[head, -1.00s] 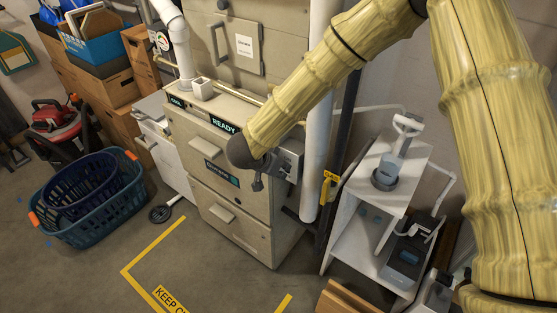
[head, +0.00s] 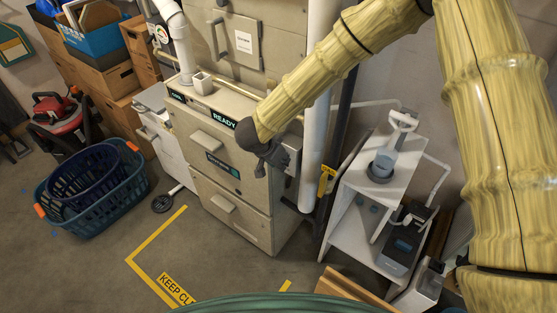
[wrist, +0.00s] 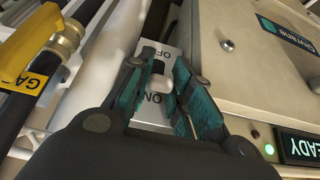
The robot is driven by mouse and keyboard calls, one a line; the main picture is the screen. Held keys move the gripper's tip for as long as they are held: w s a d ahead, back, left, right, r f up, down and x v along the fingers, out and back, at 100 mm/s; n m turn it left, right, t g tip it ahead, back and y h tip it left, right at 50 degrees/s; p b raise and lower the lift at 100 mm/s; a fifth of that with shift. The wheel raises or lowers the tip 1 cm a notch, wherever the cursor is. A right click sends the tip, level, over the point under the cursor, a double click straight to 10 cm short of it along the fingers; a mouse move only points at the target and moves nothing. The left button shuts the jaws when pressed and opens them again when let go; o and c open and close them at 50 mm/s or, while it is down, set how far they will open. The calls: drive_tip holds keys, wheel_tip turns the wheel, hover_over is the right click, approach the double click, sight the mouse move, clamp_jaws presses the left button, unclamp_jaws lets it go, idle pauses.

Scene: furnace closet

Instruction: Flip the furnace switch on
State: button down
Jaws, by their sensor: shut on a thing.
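The furnace (head: 235,200) is a beige cabinet with a lit READY display. A grey switch box (head: 293,158) sits on its right side, partly hidden behind my gripper (head: 265,163) in the head view. In the wrist view, the switch plate (wrist: 155,110) is marked OFF at the far end and ON at the near end. A pale toggle (wrist: 160,84) stands out of a dark slot, between my gripper's teal fingers (wrist: 160,72). The fingers are shut on the toggle from both sides. The dark slot shows on the toggle's OFF side.
A yellow GAS tag and valve (wrist: 28,75) on a dark pipe are left of the gripper in the wrist view. A white pipe (head: 318,120) and white shelf (head: 345,215) stand right of the furnace.

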drive_tip(key=c, duration=1.6)
unclamp_jaws()
drive_tip(key=shift+o, duration=0.2)
drive_tip(key=v, duration=1.2)
